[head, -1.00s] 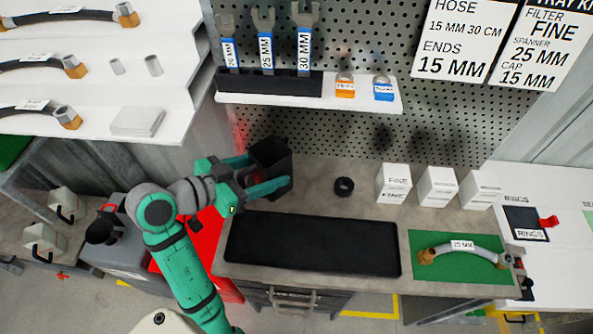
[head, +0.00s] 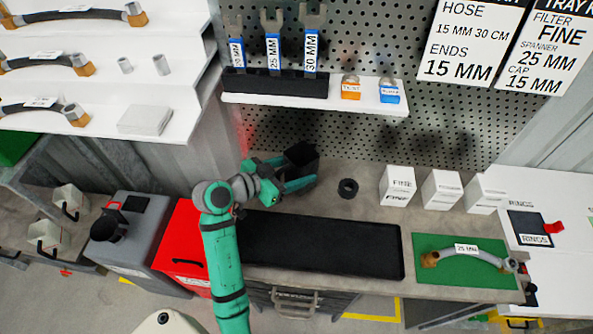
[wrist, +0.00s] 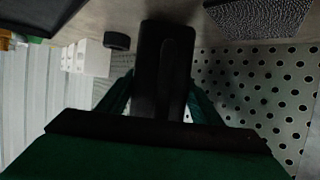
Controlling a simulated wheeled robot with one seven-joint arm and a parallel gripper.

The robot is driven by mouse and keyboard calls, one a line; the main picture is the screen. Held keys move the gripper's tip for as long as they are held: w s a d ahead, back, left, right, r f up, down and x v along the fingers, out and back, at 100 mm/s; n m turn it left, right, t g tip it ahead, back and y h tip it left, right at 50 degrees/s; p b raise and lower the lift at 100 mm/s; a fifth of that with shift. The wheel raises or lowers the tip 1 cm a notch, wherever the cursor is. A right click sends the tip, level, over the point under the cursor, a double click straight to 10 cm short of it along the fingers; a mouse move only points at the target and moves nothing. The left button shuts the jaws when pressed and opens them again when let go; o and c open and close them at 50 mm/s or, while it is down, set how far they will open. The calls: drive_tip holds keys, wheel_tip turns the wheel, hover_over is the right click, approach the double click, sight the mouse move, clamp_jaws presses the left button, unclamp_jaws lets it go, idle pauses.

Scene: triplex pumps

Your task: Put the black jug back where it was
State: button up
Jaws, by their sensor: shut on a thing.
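My gripper (head: 288,180) is shut on the black jug (head: 300,158) at the back left of the workbench, by the perforated board. The jug is upright, with its open top showing in the head view. In the wrist view the jug (wrist: 163,65) stands between my green fingers, with its handle side facing the camera. I cannot tell whether its base touches the bench top. A second black jug-like vessel (head: 108,228) sits on the grey bin at the left.
A black ring (head: 348,188) and white boxes (head: 397,186) stand right of the jug. A black tray (head: 320,247) and a green mat (head: 465,270) with a hose lie in front. The tool shelf (head: 320,97) is above. A red bin (head: 183,245) is left.

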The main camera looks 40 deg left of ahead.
drive_tip(key=shift+f, duration=0.45)
drive_tip(key=shift+f, duration=0.1)
drive_tip(key=o, duration=1.3)
drive_tip(key=shift+f, duration=0.1)
drive_tip(key=shift+s+r, duration=0.2)
drive_tip(key=shift+r, duration=0.1)
drive_tip(key=v, duration=1.1)
drive_tip(key=shift+s, duration=0.25)
drive_tip(key=shift+a+r, duration=0.1)
drive_tip(key=shift+a, duration=0.05)
